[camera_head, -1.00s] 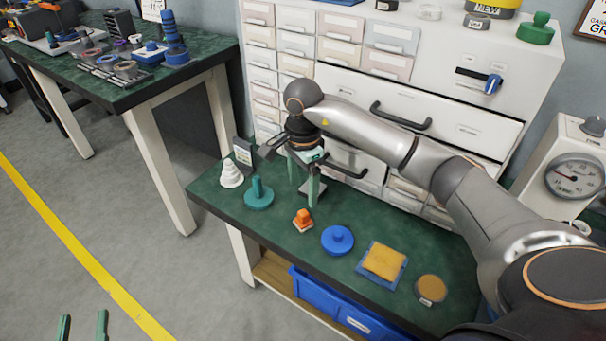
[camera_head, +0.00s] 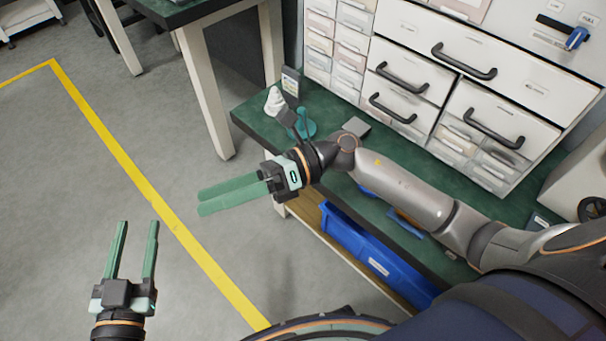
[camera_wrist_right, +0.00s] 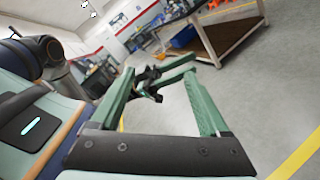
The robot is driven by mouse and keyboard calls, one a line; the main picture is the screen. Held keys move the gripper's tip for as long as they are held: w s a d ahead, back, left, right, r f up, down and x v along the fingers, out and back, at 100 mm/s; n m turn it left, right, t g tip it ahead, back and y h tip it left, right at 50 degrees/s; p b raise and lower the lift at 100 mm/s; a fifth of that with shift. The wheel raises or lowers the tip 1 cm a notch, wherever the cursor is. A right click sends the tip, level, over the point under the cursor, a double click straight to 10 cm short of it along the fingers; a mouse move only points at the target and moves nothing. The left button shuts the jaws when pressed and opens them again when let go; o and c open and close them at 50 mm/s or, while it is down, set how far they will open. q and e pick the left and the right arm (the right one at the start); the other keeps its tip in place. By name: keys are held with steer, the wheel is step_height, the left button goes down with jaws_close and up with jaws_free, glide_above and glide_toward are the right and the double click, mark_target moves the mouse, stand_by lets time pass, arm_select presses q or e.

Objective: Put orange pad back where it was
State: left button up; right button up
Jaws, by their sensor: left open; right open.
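The orange pad cannot be made out in the head view now; my right arm covers that part of the green bench. A blue edge, seemingly of the square blue tray (camera_head: 411,229), shows just below the arm. My right gripper (camera_head: 200,200) is open and empty, stretched out left past the bench edge over the floor. Its spread green fingers also show in the right wrist view (camera_wrist_right: 165,88), with nothing between them. My left gripper (camera_head: 138,222) is open and empty over the grey floor at the lower left.
The green bench (camera_head: 258,118) carries a white stepped cone (camera_head: 275,102) and a teal knobbed piece (camera_head: 305,128) at its left end. A blue bin (camera_head: 350,240) sits below. A drawer cabinet (camera_head: 400,60) stands behind. Floor at left is clear, with a yellow line (camera_head: 150,195).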

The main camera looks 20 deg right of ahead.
steer(key=w+d+r+m+t, duration=0.1)
steer(key=d+r+m+t, duration=0.15)
steer(key=m+t, duration=0.7)
steer(key=w+d+r+m+t, duration=0.25)
steer(key=m+t, duration=0.35)
steer(key=m, duration=0.6)
steer(key=s+d+f+m+t+h, duration=0.1)
steer(key=d+f+m+h, duration=0.8)
steer(key=m, duration=1)
step_height(320, 180, down, 2)
steer(key=t+h, duration=0.1)
steer(key=h, duration=0.3)
steer(key=shift+s+d+m, duration=0.25)
steer(key=shift+s+m, duration=0.1)
steer(key=shift+s, duration=0.05)
